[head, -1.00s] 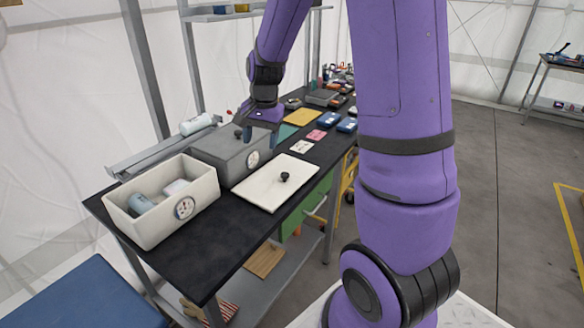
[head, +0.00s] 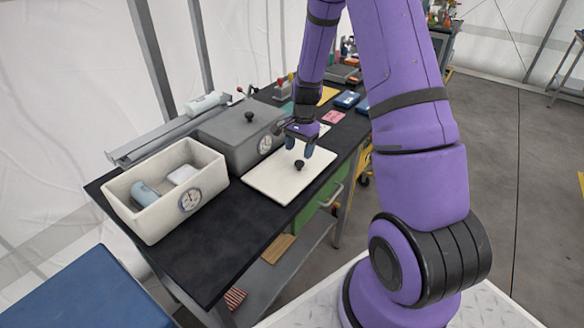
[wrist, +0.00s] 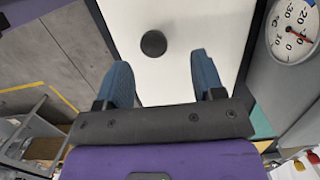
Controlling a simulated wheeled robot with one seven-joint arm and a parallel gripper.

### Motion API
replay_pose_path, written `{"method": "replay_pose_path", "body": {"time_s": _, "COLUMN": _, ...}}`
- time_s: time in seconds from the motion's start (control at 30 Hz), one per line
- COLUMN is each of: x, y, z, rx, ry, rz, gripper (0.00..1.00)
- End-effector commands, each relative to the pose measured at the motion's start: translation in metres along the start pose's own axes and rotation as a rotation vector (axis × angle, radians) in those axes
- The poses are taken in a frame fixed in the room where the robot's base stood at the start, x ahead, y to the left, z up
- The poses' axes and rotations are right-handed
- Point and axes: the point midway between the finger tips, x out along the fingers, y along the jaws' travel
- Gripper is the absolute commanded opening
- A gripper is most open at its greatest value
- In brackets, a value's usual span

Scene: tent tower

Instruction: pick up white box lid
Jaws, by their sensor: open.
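The white box lid (head: 276,180) lies flat on the black tabletop, in front of the grey box. It has a small round black knob (head: 299,165) at its middle. My gripper (head: 300,146) is open above the far part of the lid, a little short of the knob. In the wrist view the lid (wrist: 180,75) fills the middle, and the knob (wrist: 153,43) shows beyond the two blue fingertips of my gripper (wrist: 164,80), about between their lines. Nothing is between the fingers. The height of the fingertips over the lid is hard to tell.
An open white box (head: 150,215) with a blue-grey cylinder (head: 145,193) and a white item inside stands at left. A closed grey box (head: 238,146) with a dial stands just behind the lid. Coloured cards and cases lie farther along the table. The table's near left part (head: 205,250) is clear.

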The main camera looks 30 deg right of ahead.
Motion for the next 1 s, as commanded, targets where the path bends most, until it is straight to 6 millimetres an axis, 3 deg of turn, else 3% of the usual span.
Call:
{"method": "replay_pose_path", "body": {"time_s": 0.4, "x": 0.046, "y": 0.008, "z": -0.001, "rx": -0.001, "ry": 0.0, "rz": 0.0, "gripper": 0.62}}
{"method": "replay_pose_path", "body": {"time_s": 0.73, "x": 0.053, "y": 0.007, "z": -0.001, "rx": -0.002, "ry": 0.001, "rz": -0.001, "gripper": 0.62}}
{"method": "replay_pose_path", "body": {"time_s": 1.0, "x": 0.052, "y": 0.007, "z": -0.001, "rx": -0.001, "ry": 0.001, "rz": -0.001, "gripper": 0.05}}
